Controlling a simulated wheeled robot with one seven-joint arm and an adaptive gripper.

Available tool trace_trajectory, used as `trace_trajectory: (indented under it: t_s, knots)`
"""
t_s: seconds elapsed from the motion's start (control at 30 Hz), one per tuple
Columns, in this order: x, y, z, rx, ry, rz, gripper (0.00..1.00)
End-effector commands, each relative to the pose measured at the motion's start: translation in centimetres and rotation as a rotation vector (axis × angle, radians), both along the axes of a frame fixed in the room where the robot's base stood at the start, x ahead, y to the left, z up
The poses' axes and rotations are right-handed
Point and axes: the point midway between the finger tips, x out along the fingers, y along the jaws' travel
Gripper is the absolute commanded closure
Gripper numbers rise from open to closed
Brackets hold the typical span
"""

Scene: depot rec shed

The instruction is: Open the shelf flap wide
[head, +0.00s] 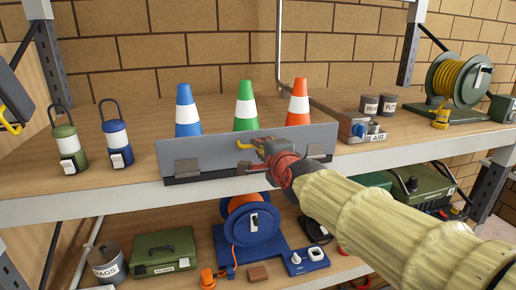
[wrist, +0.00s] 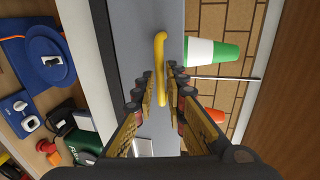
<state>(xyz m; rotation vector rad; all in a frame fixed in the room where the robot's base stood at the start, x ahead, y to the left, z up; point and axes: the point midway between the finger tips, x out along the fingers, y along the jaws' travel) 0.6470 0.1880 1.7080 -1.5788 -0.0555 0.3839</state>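The shelf flap (head: 220,151) is a long grey panel standing upright along the front edge of the upper shelf, with dark hinge plates low on its face. It looks shut. Its yellow bar handle (head: 244,146) is partly hidden by my gripper (head: 259,157) in the head view. In the wrist view the flap (wrist: 143,25) fills the middle, and the handle (wrist: 160,62) lies between and just ahead of the fingertips of my gripper (wrist: 158,88). The fingers are apart, one on each side of the handle, with no clear contact.
Blue, green (head: 246,106) and orange cones stand behind the flap. Two lanterns (head: 117,142) are at its left; an AIR box (head: 361,128) is close at its right. A hose reel (head: 457,80) stands far right. The lower shelf holds a cable reel (head: 250,225) and a green case (head: 163,251).

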Motion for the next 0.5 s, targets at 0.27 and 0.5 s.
trace_trajectory:
  t_s: [0.27, 0.5]
  knots:
    - [2.8, 0.8, -0.6, -0.001, 0.0, 0.0, 0.87]
    - [3.0, 0.9, -0.7, -0.001, 0.0, 0.0, 0.87]
